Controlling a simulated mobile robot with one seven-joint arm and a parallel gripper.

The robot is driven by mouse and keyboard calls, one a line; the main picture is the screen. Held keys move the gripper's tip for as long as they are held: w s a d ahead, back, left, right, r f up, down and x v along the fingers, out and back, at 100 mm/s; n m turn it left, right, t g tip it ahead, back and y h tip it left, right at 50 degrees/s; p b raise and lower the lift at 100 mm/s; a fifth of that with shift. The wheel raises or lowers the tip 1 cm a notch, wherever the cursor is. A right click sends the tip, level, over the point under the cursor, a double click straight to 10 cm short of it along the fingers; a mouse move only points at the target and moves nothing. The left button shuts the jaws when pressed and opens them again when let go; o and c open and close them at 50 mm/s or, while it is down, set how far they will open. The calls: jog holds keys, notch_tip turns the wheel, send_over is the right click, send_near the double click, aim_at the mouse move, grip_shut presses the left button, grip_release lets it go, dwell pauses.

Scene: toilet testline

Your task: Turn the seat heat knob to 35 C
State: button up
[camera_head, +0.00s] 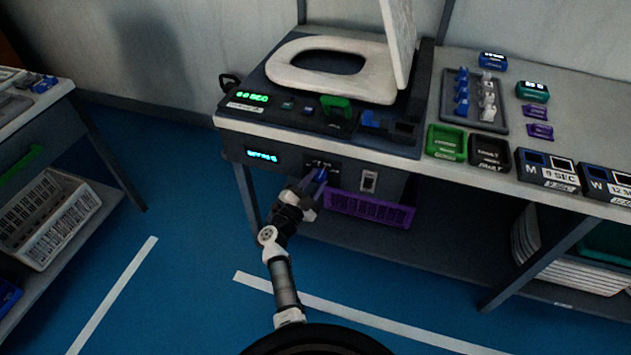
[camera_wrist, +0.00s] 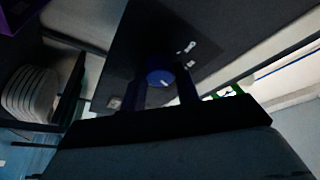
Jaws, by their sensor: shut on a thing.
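The seat heat knob (camera_wrist: 160,77) is a round blue knob with a light mark on its face, set on a dark panel in the wrist view. My gripper (camera_wrist: 160,95) has its two fingers on either side of the knob and is shut on it. In the head view my gripper (camera_head: 318,180) is at the dark front panel below the bench top and hides much of the knob. A blue lit display (camera_head: 262,156) is on the panel left of my gripper. Its digits are too blurred to read. The panel's scale marks are not legible.
A toilet seat (camera_head: 330,72) with raised lid stands on the bench above. A white rocker switch (camera_head: 369,181) sits right of my gripper, with a purple basket (camera_head: 350,207) below. Green (camera_head: 446,142) and black trays stand on the bench. The blue floor in front is clear.

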jog(key=shift+r, duration=0.15)
jog(key=o, duration=1)
jog(key=b+v, duration=0.2)
jog(key=v, duration=1.1)
jog(key=shift+s+a, duration=0.2)
jog(key=shift+s, duration=0.1)
